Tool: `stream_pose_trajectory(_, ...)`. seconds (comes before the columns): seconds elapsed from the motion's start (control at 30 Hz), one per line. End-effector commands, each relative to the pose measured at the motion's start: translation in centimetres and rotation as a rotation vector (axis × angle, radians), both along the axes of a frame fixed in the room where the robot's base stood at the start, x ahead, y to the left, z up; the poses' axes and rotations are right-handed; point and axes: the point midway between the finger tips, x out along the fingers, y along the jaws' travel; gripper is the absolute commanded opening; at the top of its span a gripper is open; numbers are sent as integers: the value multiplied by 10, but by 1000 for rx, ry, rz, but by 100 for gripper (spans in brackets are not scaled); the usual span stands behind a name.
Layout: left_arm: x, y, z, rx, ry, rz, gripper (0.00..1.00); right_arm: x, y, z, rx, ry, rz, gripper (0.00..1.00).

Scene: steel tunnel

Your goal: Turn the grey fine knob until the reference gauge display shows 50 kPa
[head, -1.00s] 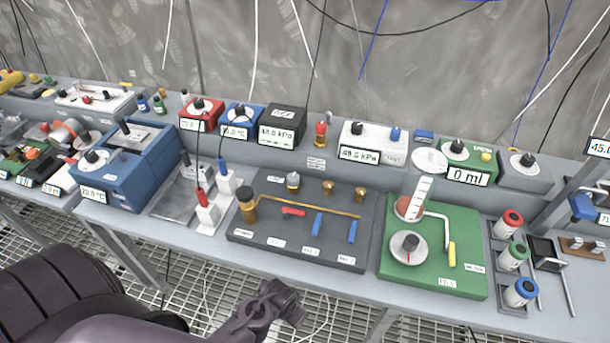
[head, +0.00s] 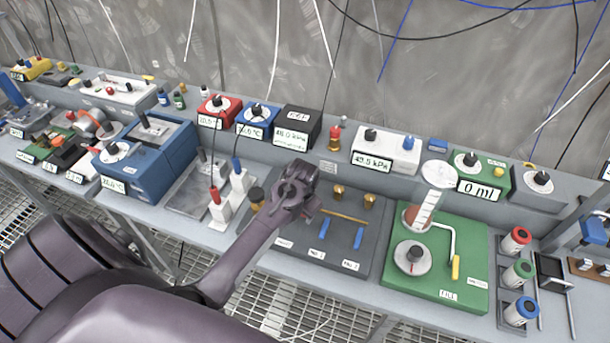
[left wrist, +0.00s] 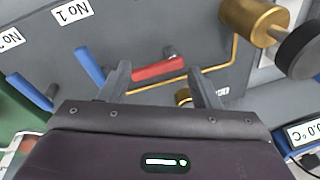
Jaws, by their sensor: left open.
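The dark box with the reference display (head: 290,142) stands at the back of the bench; it appears to read 48.0 kPa. A white box (head: 386,160) to its right appears to read 49.5 kPa. My left gripper (head: 300,190) is over the dark grey valve board (head: 373,228), open and empty. The grey fine knob is not clearly visible; my gripper covers that part of the board in the head view. In the left wrist view, a red lever (left wrist: 158,68) shows between the open fingers, with a brass piece (left wrist: 183,96) partly hidden below it. My right gripper is out of view.
A brass cylinder with a black end (left wrist: 255,22) stands beside the fingers. White terminals with red and blue plugs (head: 238,178) stand left; a green board (head: 450,285) lies right.

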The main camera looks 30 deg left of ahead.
Motion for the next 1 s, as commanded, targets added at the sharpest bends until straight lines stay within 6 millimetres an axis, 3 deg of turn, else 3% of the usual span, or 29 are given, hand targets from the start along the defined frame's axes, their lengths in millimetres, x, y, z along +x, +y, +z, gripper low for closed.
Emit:
stream_pose_trajectory(0.03, 20, 12, 11, -2, 6, 17, 57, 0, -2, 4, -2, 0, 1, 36)
stream_pose_trajectory(0.2, 75, 49, 48, -50, 58, 67, 57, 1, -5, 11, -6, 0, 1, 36)
stream_pose_trajectory(0.4, 111, 62, 55, -125, 110, 82, 57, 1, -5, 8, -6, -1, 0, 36)
stream_pose_trajectory(0.67, 122, 62, 56, -160, 133, 78, 57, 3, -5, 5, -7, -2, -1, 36)
stream_pose_trajectory(1.0, 121, 62, 21, -160, 132, 80, 57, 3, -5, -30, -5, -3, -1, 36)
